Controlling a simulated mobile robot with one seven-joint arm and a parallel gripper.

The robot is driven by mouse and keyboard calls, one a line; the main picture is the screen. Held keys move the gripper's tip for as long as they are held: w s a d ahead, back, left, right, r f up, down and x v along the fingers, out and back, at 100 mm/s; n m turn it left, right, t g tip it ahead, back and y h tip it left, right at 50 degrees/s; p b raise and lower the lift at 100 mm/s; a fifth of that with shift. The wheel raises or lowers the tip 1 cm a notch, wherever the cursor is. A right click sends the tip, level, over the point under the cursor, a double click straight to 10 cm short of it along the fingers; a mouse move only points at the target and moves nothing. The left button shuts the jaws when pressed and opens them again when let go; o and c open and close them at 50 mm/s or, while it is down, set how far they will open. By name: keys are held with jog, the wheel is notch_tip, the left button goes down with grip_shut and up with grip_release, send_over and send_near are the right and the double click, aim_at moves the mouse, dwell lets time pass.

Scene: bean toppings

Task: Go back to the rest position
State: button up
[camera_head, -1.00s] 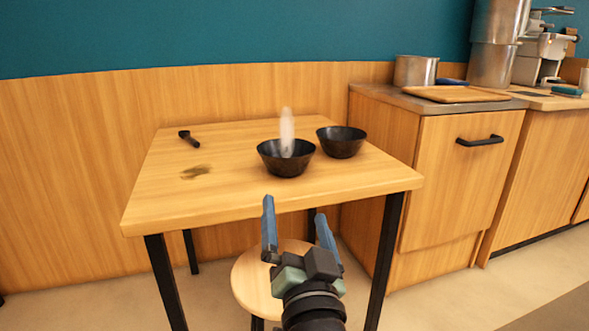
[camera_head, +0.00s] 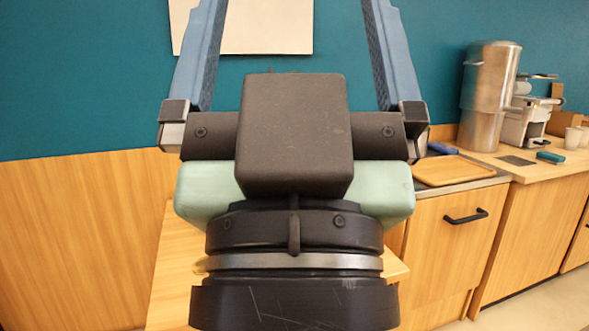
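My gripper (camera_head: 294,30) fills the middle of the head view, very close to the camera and pointing up. Its two blue fingers are wide apart with nothing between them, so it is open and empty. The wooden table (camera_head: 178,270) shows only in part behind my gripper. Both black bowls are hidden from view now.
A wooden counter (camera_head: 450,235) stands to the right, with a cutting board (camera_head: 455,171), tall steel containers (camera_head: 488,95) and a metal machine (camera_head: 530,118) on it. A teal wall (camera_head: 80,80) with a pale panel (camera_head: 268,30) lies behind.

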notch_tip(320, 180, up, 23)
jog(key=p, duration=2)
jog(key=shift+p, duration=0.3)
